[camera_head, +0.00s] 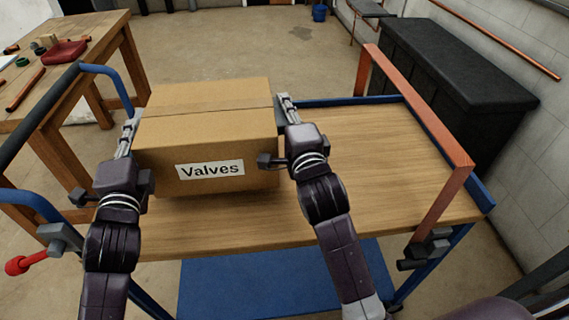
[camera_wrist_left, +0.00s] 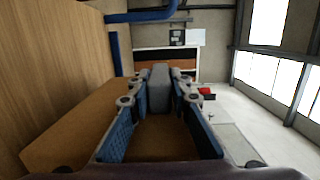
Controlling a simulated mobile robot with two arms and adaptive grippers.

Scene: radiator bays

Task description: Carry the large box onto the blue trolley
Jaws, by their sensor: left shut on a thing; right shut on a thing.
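The large brown cardboard box (camera_head: 210,120), labelled "Valves", is upright over the left part of the blue trolley's wooden deck (camera_head: 370,150). A dark shadow lies under its front edge; I cannot tell whether it rests on the deck or hangs just above it. My left gripper (camera_head: 131,128) is shut at the box's left side. My right gripper (camera_head: 284,108) is shut at its right side. Their exact grip points are hidden. In the left wrist view, the left gripper's blue-padded fingers (camera_wrist_left: 160,105) are beside the cardboard (camera_wrist_left: 75,130).
An orange rail (camera_head: 450,190) stands at the trolley's right end, and blue handles (camera_head: 108,85) at its left. A workbench (camera_head: 85,50) with tools stands behind left. A black cabinet (camera_head: 450,75) stands at the right by the wall. The deck right of the box is bare.

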